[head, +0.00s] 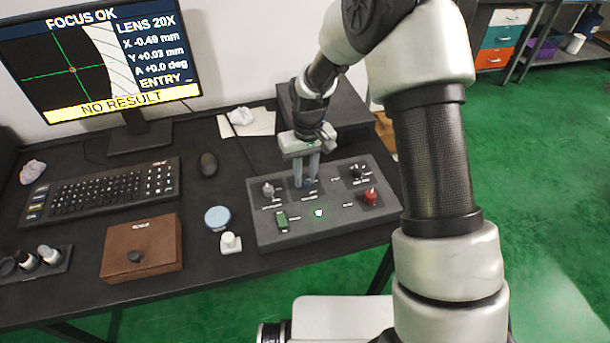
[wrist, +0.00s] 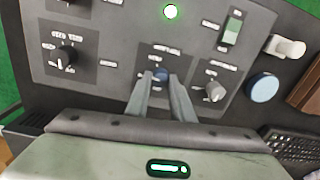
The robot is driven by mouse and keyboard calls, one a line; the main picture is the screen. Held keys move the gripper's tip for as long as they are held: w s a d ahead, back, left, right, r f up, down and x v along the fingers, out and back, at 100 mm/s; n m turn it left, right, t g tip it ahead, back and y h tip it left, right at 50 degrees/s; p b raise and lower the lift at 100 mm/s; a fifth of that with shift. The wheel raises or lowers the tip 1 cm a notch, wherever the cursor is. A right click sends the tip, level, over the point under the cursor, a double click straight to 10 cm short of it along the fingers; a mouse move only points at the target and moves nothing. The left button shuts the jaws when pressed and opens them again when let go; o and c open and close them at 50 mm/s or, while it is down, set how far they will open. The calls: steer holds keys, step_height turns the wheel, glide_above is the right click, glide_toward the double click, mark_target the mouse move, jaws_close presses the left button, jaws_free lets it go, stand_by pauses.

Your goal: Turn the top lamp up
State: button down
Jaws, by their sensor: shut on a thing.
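The grey control panel (head: 335,215) lies on the black table. My gripper (head: 305,181) points down at the middle knob of its far row. In the wrist view my gripper (wrist: 161,80) is shut on this small blue-grey knob (wrist: 160,73), one finger on each side.
The panel also has a green switch (head: 282,221), a lit white-green button (head: 319,212) and a red knob (head: 370,196). Left of it are a blue disc (head: 218,217), a white piece (head: 231,243) and a brown box (head: 142,247). The monitor (head: 100,55) reads "FOCUS OK" and "NO RESULT".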

mark_target(308, 179)
steer(key=shift+m, duration=1)
steer(key=c, duration=1.5)
jaws_free()
steer(key=shift+c, duration=0.2)
step_height(308, 179, up, 18)
steer(key=p, duration=0.2)
steer(key=shift+d+f, duration=0.25)
steer(key=shift+d, duration=0.05)
